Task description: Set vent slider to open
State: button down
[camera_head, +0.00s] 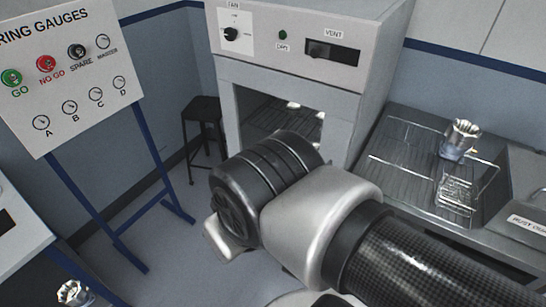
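The vent slider (319,48) is a dark knob in a black slot on the upper front panel of a grey oven-like cabinet (290,80). A label reading VENT sits above the slot. The knob lies toward the left end of the slot. The words at the ends of the slot are too small to read. My arm crosses the lower middle of the view, below and in front of the cabinet. My gripper does not show, and nothing touches the slider.
The panel also has a fan dial (231,34) and a green lamp (283,35). The cabinet's lower chamber shows a rack. A ring gauge board (70,75) stands left. A black stool (202,112) is behind. A metal bench (400,125) with a wire rack stands right.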

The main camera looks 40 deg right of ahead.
aim_at(316, 49)
jog(key=l+z, duration=0.1)
jog(key=z, duration=1.35)
